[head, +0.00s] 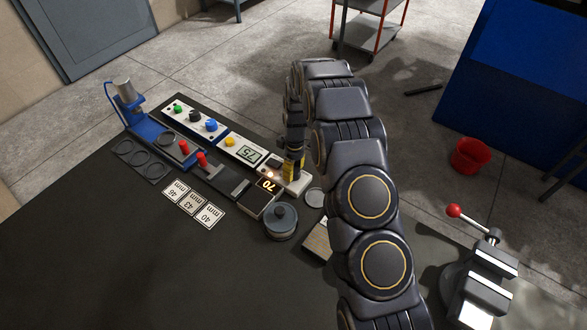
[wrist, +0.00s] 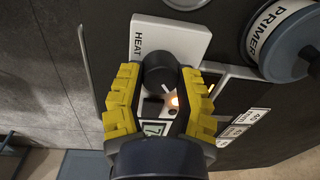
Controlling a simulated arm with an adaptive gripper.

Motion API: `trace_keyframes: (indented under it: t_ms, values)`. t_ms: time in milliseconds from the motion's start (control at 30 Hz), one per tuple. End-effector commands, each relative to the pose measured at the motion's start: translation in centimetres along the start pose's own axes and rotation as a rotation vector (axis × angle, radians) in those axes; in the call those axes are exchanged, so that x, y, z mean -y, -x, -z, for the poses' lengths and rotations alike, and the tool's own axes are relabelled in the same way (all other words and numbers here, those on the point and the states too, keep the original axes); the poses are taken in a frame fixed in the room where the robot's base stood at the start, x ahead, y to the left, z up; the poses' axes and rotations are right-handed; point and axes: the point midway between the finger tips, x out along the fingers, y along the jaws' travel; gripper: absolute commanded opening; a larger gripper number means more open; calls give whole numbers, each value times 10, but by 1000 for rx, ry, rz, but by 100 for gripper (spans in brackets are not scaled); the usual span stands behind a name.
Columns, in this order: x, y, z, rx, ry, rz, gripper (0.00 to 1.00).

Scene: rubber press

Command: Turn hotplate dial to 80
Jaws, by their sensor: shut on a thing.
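The dial (wrist: 160,72) is a dark round knob on a white panel marked HEAT (wrist: 172,36) in the wrist view. My gripper (wrist: 162,74) has yellow-padded fingers, one on each side of the dial, and is shut on it. In the head view my gripper (head: 292,166) points down at the white panel (head: 299,184), and the dial is hidden behind it. A small orange light (wrist: 174,101) glows beside the dial. A dark block with a lit orange display (head: 268,184) beside the panel reads 70.
Cards in mm (head: 194,204) lie further left.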

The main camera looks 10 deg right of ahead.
Motion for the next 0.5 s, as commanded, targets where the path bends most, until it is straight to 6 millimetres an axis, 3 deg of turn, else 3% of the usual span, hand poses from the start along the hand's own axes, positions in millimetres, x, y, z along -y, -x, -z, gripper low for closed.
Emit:
trace_keyframes:
  t_ms: [500]
  values:
    - [-2,-1,-1,-30,-463,-2,2]
